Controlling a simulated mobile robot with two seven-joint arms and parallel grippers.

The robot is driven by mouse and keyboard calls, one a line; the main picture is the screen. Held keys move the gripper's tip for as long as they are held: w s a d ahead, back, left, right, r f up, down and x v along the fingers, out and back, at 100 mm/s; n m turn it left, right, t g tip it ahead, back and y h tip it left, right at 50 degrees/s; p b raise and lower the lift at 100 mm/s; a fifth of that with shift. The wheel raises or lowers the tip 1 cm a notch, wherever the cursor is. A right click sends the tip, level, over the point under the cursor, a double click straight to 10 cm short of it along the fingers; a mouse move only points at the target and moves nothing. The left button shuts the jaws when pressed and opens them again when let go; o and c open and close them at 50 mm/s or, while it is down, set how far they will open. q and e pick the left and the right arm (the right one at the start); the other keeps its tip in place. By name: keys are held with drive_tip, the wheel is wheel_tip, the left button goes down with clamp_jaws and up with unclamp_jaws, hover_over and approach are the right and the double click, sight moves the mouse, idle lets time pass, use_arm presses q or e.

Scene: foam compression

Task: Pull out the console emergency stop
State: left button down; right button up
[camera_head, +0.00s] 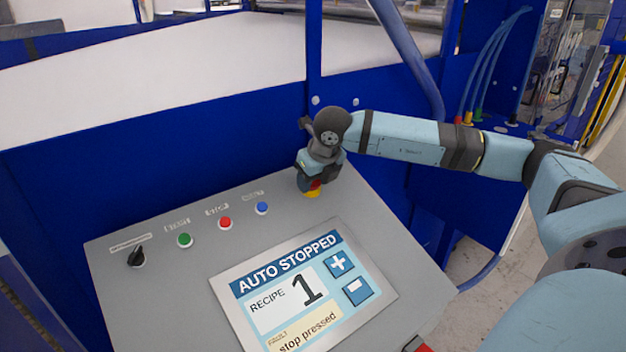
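The console (140,290) is a grey slanted panel with a row of controls and a screen. The emergency stop (315,185) is a red button on a yellow base (312,194) at the panel's upper right. My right gripper (316,180) points down over it from above, and the red part shows just under and between the finger area. The fingers are small and partly hidden, so I cannot tell if they grip the button. The screen (270,310) reads "AUTO STOPPED", recipe 1, and a fault line "stop pressed". My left gripper is not in view.
Left of the emergency stop sit a blue button (262,208), a red button (225,223), a green button (185,240) and a black selector knob (136,257). A blue machine frame (200,135) stands close behind the console. Floor shows at the right.

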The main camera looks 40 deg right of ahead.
drive_tip(key=c, duration=0.6)
drive_tip(key=shift+o, duration=0.2)
drive_tip(key=shift+r, duration=0.25)
drive_tip(key=o, duration=1.1)
drive_tip(key=shift+s+r, duration=0.15)
drive_tip(key=shift+c, duration=0.2)
drive_tip(key=o, duration=0.6)
drive_tip(key=shift+p+v, duration=0.8)
drive_tip(key=shift+v, duration=2.6)
